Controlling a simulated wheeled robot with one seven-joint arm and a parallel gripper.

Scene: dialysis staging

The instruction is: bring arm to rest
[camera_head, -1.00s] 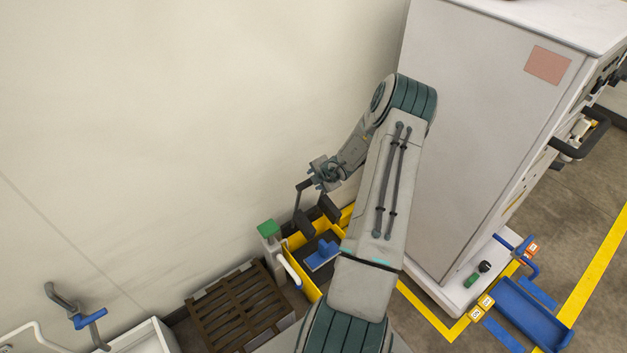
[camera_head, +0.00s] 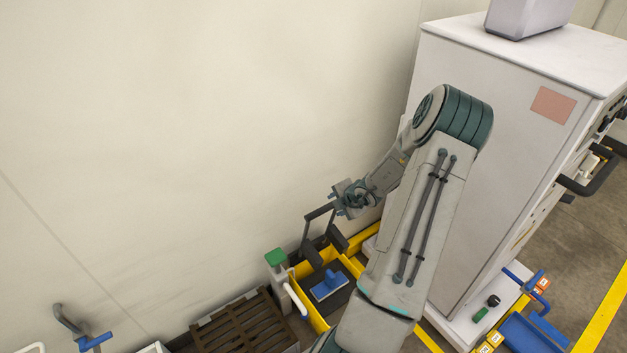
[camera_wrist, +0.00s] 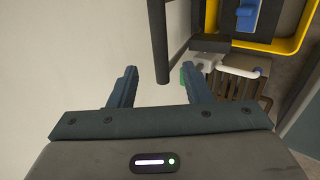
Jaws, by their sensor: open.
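My gripper (camera_head: 325,233) hangs above the yellow bin near the wall in the head view, at the end of my bent arm. In the wrist view its two dark fingers (camera_wrist: 157,90) stand apart, with nothing held between them. A dark upright bar (camera_wrist: 158,45) shows just beyond the fingers there, and I cannot tell what it belongs to.
A yellow bin (camera_head: 311,305) holds a blue-handled item (camera_head: 329,285). A green-topped post (camera_head: 277,262) and a brown slatted crate (camera_head: 245,328) stand beside it. A tall white cabinet (camera_head: 500,110) is right of my arm. The pale wall (camera_head: 200,120) is behind.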

